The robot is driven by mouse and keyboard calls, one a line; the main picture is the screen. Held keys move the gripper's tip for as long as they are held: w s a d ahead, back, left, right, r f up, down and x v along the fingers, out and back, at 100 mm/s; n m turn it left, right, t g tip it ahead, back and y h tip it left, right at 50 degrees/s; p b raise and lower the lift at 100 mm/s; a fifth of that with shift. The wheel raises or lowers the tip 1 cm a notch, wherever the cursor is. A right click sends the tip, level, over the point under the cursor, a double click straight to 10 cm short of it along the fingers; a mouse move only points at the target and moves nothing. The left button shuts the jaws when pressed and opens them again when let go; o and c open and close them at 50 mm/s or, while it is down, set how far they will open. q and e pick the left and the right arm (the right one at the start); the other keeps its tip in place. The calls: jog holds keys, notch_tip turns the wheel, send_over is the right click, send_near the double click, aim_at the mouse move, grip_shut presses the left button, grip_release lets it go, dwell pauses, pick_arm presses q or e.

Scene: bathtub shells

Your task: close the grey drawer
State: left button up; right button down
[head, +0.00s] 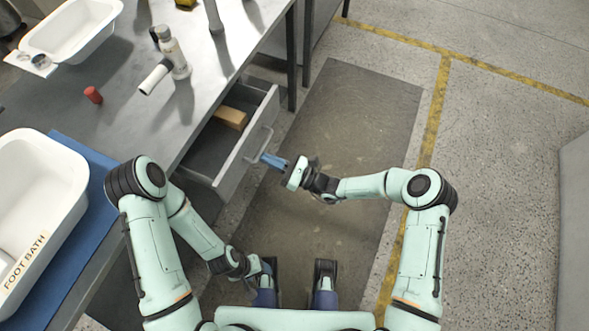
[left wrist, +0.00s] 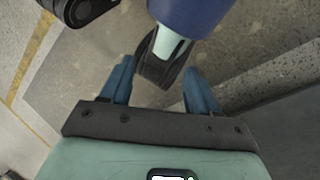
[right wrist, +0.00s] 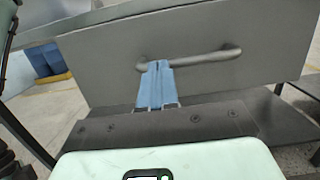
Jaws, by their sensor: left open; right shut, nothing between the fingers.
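The grey drawer (head: 225,178) under the workbench stands open, pulled out to the right, with a bar handle (head: 258,143) on its front. A tan block (head: 231,117) lies inside it. My right gripper (head: 268,159) is shut and empty, its blue fingertips at the drawer front near the handle. In the right wrist view the drawer front (right wrist: 240,80) fills the middle, and the fingertips (right wrist: 157,66) overlap the handle bar (right wrist: 205,57); I cannot tell whether they touch. My left gripper (left wrist: 157,75) is open, low near my base, away from the drawer.
A dark floor mat (head: 365,110) beside the bench is free of objects.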

aim_at(248, 153)
jog(key=x, duration=0.2)
jog(key=f+b+x, duration=0.1)
jog(key=x, duration=0.1)
jog(key=b+x, duration=0.1)
jog(key=x, duration=0.1)
jog(key=shift+w+a+f, duration=0.15)
jog(key=shift+a+f, duration=0.05)
jog(key=shift+a, duration=0.35)
jog(key=x, duration=0.1)
jog(key=b+x, duration=0.1)
jog(key=x, duration=0.1)
jog(key=f+x, duration=0.1)
jog(key=x, duration=0.1)
jog(key=shift+a+b, duration=0.1)
jog(key=shift+b, duration=0.3)
jog(key=shift+w+a+r, duration=0.15)
jog(key=shift+w+a, duration=0.1)
jog(key=shift+a, duration=0.2)
pick_arm(q)
jog(key=w+a+f+t, duration=0.1)
jog(key=w+f, duration=0.4)
jog(key=shift+a+t+y, duration=0.3)
jog(key=shift+a+t, duration=0.1)
pick_arm(e)
jog(key=shift+r, duration=0.15)
jog(key=shift+r, duration=0.1)
pick_arm(q)
jog(key=shift+s, duration=0.1)
